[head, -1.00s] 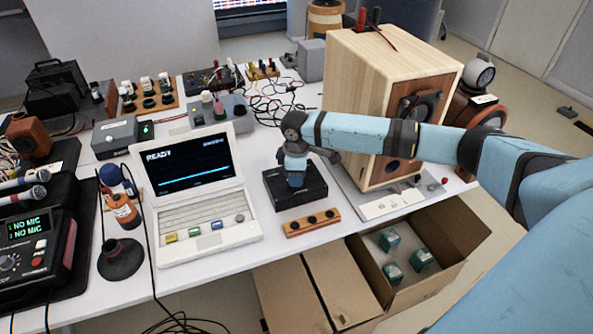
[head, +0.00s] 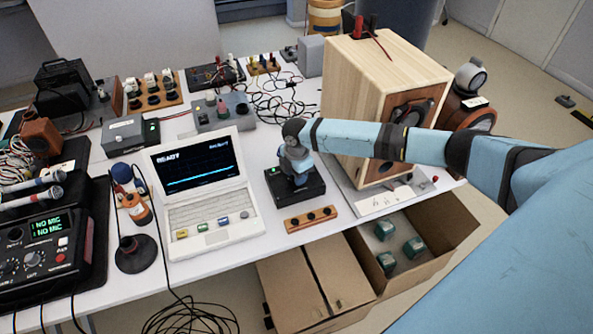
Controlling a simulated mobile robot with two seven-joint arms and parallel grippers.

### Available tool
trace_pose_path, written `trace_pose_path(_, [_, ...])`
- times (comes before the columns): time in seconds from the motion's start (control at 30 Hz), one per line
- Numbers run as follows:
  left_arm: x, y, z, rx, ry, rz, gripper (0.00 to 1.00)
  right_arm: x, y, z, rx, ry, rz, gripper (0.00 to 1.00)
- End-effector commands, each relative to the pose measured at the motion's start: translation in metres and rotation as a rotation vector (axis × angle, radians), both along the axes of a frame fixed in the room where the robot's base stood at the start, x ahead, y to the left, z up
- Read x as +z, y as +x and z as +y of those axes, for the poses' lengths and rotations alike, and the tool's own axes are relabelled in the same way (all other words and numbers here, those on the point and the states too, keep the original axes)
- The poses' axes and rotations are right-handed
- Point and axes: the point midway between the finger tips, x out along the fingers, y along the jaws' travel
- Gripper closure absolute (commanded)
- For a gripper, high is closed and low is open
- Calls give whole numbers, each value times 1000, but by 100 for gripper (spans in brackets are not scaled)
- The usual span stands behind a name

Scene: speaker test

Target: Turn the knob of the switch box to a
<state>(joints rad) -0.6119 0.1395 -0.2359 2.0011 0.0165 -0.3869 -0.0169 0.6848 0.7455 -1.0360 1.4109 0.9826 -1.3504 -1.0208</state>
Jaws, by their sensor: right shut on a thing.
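The switch box, a low black box (head: 313,190), sits on the white table between the laptop and the wooden speaker. My right gripper (head: 299,178) points down onto its top. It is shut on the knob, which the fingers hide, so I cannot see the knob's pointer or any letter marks. A small green light shows at the box's far left corner. My left gripper is not in view.
The laptop (head: 208,228) stands close on the left, its screen lit. A wooden strip with black knobs (head: 311,219) lies just in front. The speaker cabinet (head: 352,105) stands behind right. An open carton (head: 445,228) is below the table's front edge.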

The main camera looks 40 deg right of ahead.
Motion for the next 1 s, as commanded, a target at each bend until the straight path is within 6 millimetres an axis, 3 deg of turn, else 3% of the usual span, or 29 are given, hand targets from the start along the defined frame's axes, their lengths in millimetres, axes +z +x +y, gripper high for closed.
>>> trace_pose_path(0.57, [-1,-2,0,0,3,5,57,-2,-2,2,37,1,3,89])
trace_pose_path(0.6, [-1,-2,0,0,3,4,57,-2,-2,2,37,1,3,58])
trace_pose_path(0.7, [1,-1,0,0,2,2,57,-2,-1,1,36,1,3,40])
trace_pose_path(1.0, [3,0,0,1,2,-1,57,2,0,0,35,0,1,40])
